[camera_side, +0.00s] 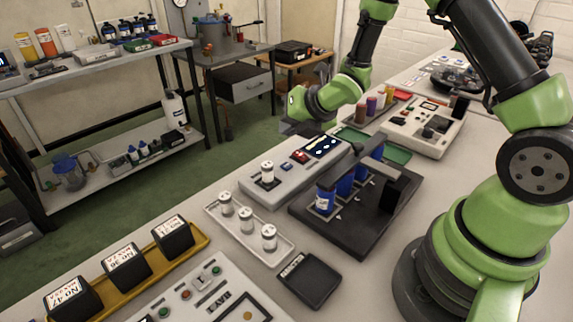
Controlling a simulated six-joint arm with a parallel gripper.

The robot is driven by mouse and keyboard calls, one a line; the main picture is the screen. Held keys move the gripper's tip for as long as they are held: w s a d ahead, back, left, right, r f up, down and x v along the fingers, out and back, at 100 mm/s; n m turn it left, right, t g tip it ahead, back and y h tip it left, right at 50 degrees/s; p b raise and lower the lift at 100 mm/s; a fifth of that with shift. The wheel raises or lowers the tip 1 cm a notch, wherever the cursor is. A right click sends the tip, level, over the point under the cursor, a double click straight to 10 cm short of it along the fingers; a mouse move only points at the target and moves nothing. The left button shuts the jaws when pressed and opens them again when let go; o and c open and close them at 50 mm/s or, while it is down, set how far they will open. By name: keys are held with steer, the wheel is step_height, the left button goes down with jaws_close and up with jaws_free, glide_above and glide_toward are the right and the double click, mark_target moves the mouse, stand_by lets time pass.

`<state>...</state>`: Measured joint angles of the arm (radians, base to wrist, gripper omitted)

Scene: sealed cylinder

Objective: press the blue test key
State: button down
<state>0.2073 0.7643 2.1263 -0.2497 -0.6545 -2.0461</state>
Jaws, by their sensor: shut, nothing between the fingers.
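A grey console (262,193) stands at the middle of the bench. A small blue key (287,167) sits on its top, between a white-capped cylinder (267,172) on a dark pad and a red key (300,157). A dark blue panel with light marks (322,147) is at the console's far end. My gripper (296,129) is shut and empty. It hangs near the console's far left edge, up and beyond the blue key in the picture and apart from it. Its fingertips are small and hard to make out.
A black rack (350,232) with blue cylinders stands right of the console. In front are a white tray (273,252) of small cylinders and a black pad (309,281). A yellow tray (199,246) holds black blocks. A green tray (397,153) lies behind the rack.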

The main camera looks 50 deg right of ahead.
mark_target(289, 164)
steer(key=shift+f, duration=3)
steer(key=shift+f, duration=0.1)
steer(key=shift+f, duration=0.3)
steer(key=shift+f, duration=0.35)
stand_by(0.4)
steer(key=shift+r, duration=0.8)
steer(key=shift+r, duration=2.5)
steer(key=shift+r, duration=0.1)
